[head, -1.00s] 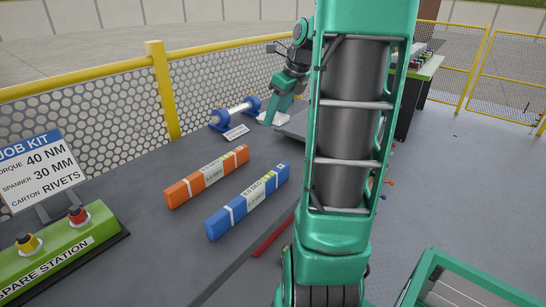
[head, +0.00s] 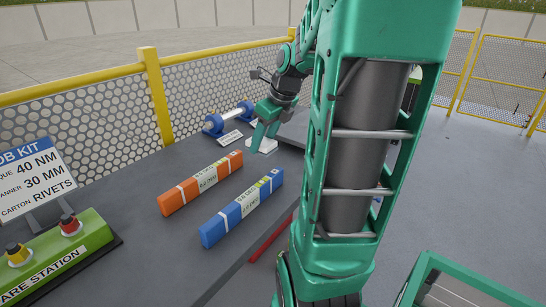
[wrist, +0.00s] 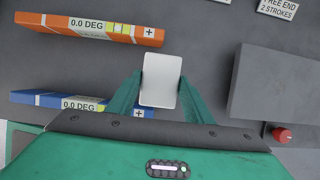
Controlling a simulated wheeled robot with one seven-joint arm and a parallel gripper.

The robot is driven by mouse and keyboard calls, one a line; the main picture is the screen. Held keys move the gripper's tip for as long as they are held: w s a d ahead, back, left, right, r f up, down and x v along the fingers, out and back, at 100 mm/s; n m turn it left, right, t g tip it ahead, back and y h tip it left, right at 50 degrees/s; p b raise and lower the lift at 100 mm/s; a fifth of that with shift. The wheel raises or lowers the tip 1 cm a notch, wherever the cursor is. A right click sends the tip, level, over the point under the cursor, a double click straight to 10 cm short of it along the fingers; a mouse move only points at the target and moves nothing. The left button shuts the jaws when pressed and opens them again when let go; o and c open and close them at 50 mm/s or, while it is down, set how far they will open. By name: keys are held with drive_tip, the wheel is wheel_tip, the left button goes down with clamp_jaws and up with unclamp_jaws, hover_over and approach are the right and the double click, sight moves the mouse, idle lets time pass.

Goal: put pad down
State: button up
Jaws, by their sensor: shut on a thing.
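My gripper (head: 264,136) is shut on a white pad (wrist: 161,78), which sits flat between the two green fingers in the wrist view. The pad also shows in the head view (head: 262,146), low at the fingertips, close to the grey bench top (head: 150,235). I cannot tell whether it touches the bench. It is just beyond the far ends of an orange level bar (head: 200,184) and a blue level bar (head: 242,208).
A blue-ended roller (head: 229,118) stands by the mesh fence behind the pad. In the wrist view, a grey block (wrist: 280,85) and a red knob (wrist: 282,135) are right of the pad. A green spare station (head: 62,250) stands at lower left.

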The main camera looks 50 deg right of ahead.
hover_over(272, 161)
drive_tip(key=s, duration=0.1)
drive_tip(key=f, duration=0.5)
drive_tip(key=shift+s+d, duration=0.15)
drive_tip(key=shift+s, duration=0.05)
drive_tip(key=shift+f, duration=1.95)
drive_tip(key=shift+f, duration=0.25)
